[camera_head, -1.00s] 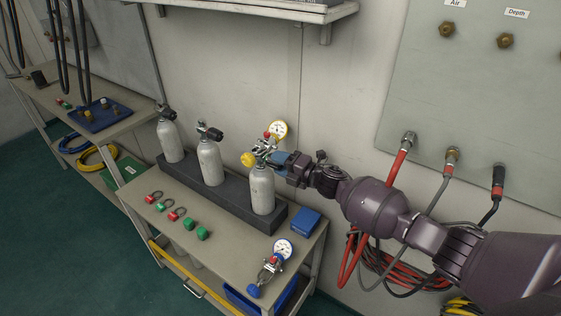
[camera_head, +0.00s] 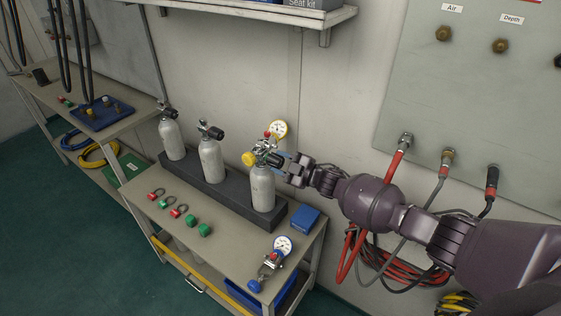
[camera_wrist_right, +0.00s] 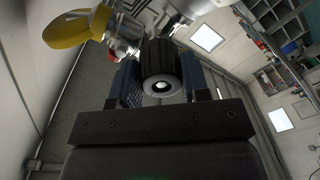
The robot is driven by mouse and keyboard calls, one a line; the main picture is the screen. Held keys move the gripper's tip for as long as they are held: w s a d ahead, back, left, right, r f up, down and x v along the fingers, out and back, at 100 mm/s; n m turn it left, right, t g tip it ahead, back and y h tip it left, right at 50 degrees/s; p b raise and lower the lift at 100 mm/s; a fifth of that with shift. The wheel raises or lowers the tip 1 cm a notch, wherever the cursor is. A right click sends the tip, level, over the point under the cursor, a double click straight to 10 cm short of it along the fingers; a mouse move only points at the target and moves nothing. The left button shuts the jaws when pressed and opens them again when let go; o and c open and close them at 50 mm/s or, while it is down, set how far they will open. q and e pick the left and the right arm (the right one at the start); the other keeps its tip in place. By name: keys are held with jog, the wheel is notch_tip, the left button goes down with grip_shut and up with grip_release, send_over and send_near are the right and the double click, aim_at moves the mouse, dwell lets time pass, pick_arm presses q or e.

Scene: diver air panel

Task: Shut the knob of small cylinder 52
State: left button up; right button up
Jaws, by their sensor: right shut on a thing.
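Three pale grey small cylinders stand upright in a dark rack (camera_head: 232,200); their numbers are not legible. The rightmost cylinder (camera_head: 262,190) carries a metal valve with a yellow knob (camera_head: 248,159) and a gauge (camera_head: 278,129). My right gripper (camera_head: 283,163) reaches it from the right. In the right wrist view, its two blue-padded fingers are shut on the black valve knob (camera_wrist_right: 161,62), one on each side. The other two cylinders (camera_head: 211,160) (camera_head: 172,138) have free black knobs. My left gripper is not in view.
The bench (camera_head: 150,206) also holds red and green fittings (camera_head: 180,211), a blue box (camera_head: 305,217) and a gauge assembly with a blue knob (camera_head: 268,268). A wall panel (camera_head: 470,90) with hoses is at right. A shelf (camera_head: 250,10) hangs above.

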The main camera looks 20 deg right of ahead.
jog(key=m, duration=0.4)
jog(key=shift+m, duration=0.3)
jog(key=m, duration=0.4)
jog(key=shift+m, duration=0.4)
jog(key=m, duration=0.4)
jog(key=shift+s+m+t, duration=0.1)
jog(key=shift+m+t, duration=0.2)
jog(key=shift+t, duration=0.1)
jog(key=shift+a+m, duration=0.1)
jog(key=shift+m, duration=2.1)
jog(key=o, duration=0.9)
